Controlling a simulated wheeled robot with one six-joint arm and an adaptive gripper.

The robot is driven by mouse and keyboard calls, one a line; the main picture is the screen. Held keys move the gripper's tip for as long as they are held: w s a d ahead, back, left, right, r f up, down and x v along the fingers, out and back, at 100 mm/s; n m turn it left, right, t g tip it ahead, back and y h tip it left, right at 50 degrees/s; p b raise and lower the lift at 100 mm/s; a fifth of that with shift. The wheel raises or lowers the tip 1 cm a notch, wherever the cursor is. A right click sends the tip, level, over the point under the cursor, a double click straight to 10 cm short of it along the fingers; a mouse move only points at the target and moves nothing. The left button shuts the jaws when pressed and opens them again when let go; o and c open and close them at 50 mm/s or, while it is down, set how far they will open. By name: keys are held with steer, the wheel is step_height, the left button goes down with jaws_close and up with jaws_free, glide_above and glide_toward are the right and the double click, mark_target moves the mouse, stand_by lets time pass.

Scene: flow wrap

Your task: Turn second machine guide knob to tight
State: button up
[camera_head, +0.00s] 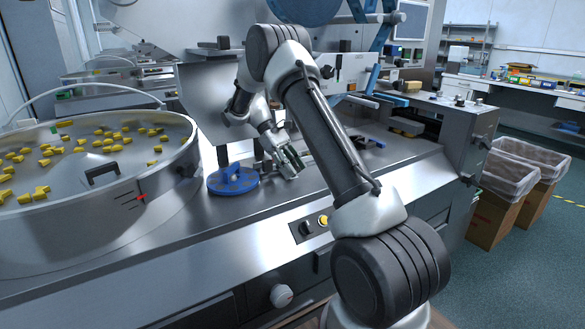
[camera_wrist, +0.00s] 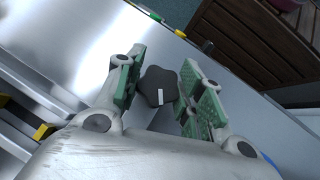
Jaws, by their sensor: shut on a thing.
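A dark lobed knob (camera_wrist: 156,79) with a white pointer mark sits between my two green-padded fingers in the wrist view. My gripper (camera_wrist: 163,72) is shut on this knob, one finger on each side. The white mark points toward the lower part of the wrist picture. In the head view my gripper (camera_head: 296,160) is low over the steel machine deck (camera_head: 275,205), just right of a blue disc (camera_head: 233,180). The knob cannot be made out there. I see no scale marks beside it.
A large round bowl (camera_head: 75,225) with yellow pieces stands at left. A black knob (camera_head: 307,229) and yellow button (camera_head: 324,220) are on the front edge. A white knob (camera_head: 281,295) is lower. Lined bins (camera_head: 495,205) stand right.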

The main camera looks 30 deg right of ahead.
steer(key=m+y, duration=0.5)
steer(key=m, duration=0.1)
steer(key=shift+m, duration=0.3)
stand_by(0.4)
steer(key=o, duration=1)
